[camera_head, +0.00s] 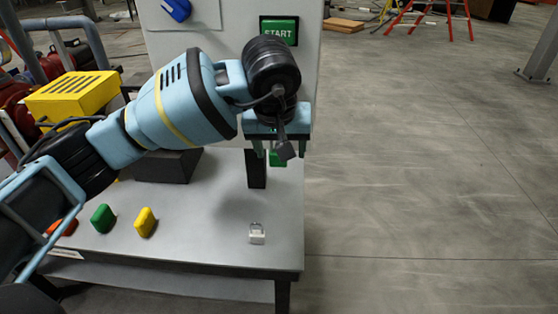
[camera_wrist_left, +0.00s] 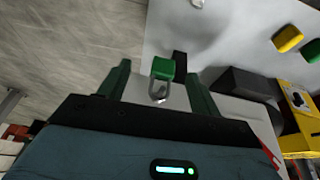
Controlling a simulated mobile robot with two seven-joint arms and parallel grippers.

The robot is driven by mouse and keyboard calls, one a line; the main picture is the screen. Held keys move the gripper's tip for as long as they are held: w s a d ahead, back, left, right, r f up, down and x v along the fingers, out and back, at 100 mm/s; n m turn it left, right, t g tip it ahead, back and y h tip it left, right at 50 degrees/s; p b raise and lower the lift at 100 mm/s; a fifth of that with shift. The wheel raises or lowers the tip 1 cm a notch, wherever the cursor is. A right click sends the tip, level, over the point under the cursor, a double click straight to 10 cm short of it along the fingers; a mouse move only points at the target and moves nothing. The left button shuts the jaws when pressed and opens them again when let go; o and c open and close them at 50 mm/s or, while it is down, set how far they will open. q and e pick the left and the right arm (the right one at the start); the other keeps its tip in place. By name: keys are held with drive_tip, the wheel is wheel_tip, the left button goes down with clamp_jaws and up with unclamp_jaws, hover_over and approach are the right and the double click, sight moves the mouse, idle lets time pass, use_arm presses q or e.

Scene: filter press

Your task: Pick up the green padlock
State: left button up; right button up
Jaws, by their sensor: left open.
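The green padlock (camera_wrist_left: 163,68) shows in the left wrist view between the two fingers of my left gripper (camera_wrist_left: 158,72), with a gap on each side. Its grey shackle (camera_wrist_left: 158,92) points toward the gripper's palm. In the head view the green padlock (camera_head: 277,159) is mostly hidden below my left gripper (camera_head: 278,148), whose fingers point down near the table's right edge. My left gripper is open and not closed on it. What supports the padlock is hidden. My right gripper is not in view.
A silver-white padlock (camera_head: 257,236) stands nearer the front on the grey table (camera_head: 200,235). Green (camera_head: 103,218), yellow (camera_head: 146,221) and red (camera_head: 66,227) pieces lie to the left. The panel with the START button (camera_head: 279,31) and a dark post (camera_head: 256,170) stand behind.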

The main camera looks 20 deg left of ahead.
sight(278, 161)
use_arm(q)
drive_tip(key=shift+y, duration=0.3)
drive_tip(key=shift+w+a+r+x, duration=0.1)
drive_tip(key=shift+w+a+x, duration=0.1)
drive_tip(key=shift+x, duration=0.95)
drive_tip(key=shift+w+a+r+x, duration=0.1)
drive_tip(key=shift+w+a+x, duration=0.05)
drive_tip(key=shift+x, duration=1.05)
drive_tip(key=shift+w+a+r+x, duration=0.1)
drive_tip(key=shift+w+a+x, duration=0.1)
drive_tip(key=shift+x, duration=0.95)
drive_tip(key=c, duration=1.1)
drive_tip(key=s+d, duration=0.2)
drive_tip(key=s, duration=0.6)
drive_tip(key=s+d+r+b, duration=0.1)
drive_tip(key=s+d, duration=0.2)
drive_tip(key=s, duration=0.6)
drive_tip(key=shift+r, duration=0.2)
